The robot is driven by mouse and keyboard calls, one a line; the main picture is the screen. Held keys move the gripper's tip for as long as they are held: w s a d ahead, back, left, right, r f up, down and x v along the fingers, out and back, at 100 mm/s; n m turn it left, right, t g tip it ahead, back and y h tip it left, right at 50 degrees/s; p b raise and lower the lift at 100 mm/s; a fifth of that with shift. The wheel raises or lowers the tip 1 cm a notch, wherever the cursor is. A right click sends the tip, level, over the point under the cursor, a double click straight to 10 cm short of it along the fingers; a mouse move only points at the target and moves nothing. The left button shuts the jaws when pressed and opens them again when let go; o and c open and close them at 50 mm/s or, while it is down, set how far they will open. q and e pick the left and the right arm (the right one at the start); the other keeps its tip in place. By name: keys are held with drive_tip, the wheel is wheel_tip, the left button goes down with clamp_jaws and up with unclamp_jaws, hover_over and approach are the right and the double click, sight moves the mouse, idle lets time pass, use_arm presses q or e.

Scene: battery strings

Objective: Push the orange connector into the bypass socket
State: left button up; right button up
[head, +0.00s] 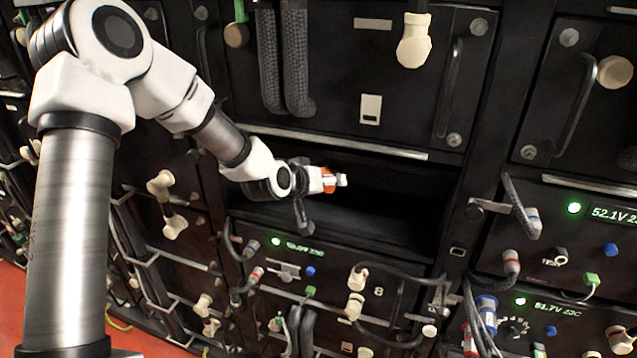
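My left arm comes in from the left, and my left gripper (318,181) is in front of a dark open slot (390,195) in the rack. A small orange piece (329,180), which looks like the orange connector, shows at the gripper's tip with a pale end pointing right. The gripper appears closed around it, though the fingers are small and partly hidden. A dark cable or finger part hangs below the wrist. I cannot pick out which opening is the bypass socket. My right gripper is not in view.
Below the slot is a module with a lit green display (304,248), pale plugs (356,306) and looped cables. Thick braided cables (296,60) hang above left. A handle (449,85) projects at upper right. The slot's right part is clear.

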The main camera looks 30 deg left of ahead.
use_arm(q)
drive_tip(key=v, duration=1.1)
drive_tip(key=shift+s, duration=0.3)
drive_tip(key=shift+a+r, duration=0.1)
drive_tip(key=s+d+f+m+g, duration=0.1)
drive_tip(key=s+f+g, duration=0.25)
drive_tip(key=f, duration=0.55)
drive_tip(key=s+d+f+m+g+y, duration=0.15)
drive_tip(key=s+f, duration=0.25)
drive_tip(key=f, duration=0.5)
drive_tip(key=s+d+f+m+g+h, duration=0.1)
drive_tip(key=s+f+m+g, duration=0.2)
drive_tip(key=f, duration=0.6)
drive_tip(key=s+d+f+g, duration=0.2)
drive_tip(key=s+d+f, duration=0.2)
drive_tip(key=s+f, duration=0.2)
drive_tip(key=s+d+f+g, duration=0.1)
drive_tip(key=s+d+f, duration=0.3)
drive_tip(key=s, duration=0.6)
drive_tip(key=shift+s+f+n+g, duration=0.35)
drive_tip(key=shift+s+f+g, duration=0.05)
drive_tip(key=shift+f, duration=0.75)
